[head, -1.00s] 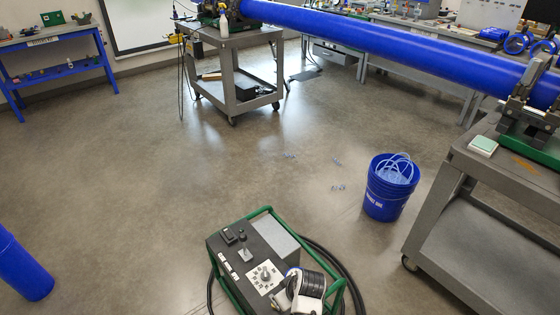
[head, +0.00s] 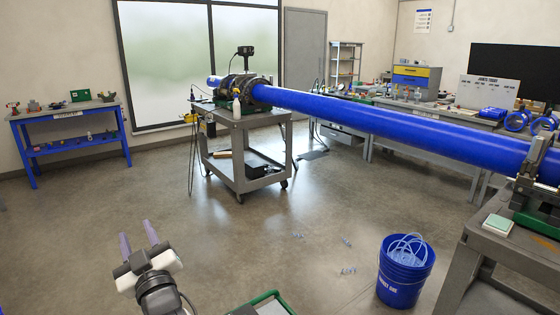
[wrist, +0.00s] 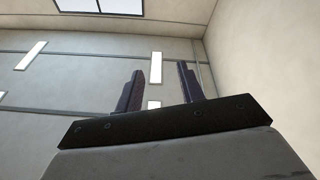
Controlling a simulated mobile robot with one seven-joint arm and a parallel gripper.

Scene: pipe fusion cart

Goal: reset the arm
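My gripper (head: 138,240) is at the lower left of the head view, raised over the floor with its two dark purple fingers pointing up. In the wrist view the fingers (wrist: 158,88) stand apart with a clear gap and nothing between them. Behind them the wrist view shows only the ceiling, its lights and a wall. My gripper touches nothing.
A grey cart (head: 248,165) carries the fusion machine (head: 240,88). A long blue pipe (head: 400,122) runs from it to a second cart (head: 470,265) at right. A blue bucket (head: 402,285) holds clear tubing. A blue bench (head: 70,145) stands left. Several shavings (head: 347,270) lie on open floor.

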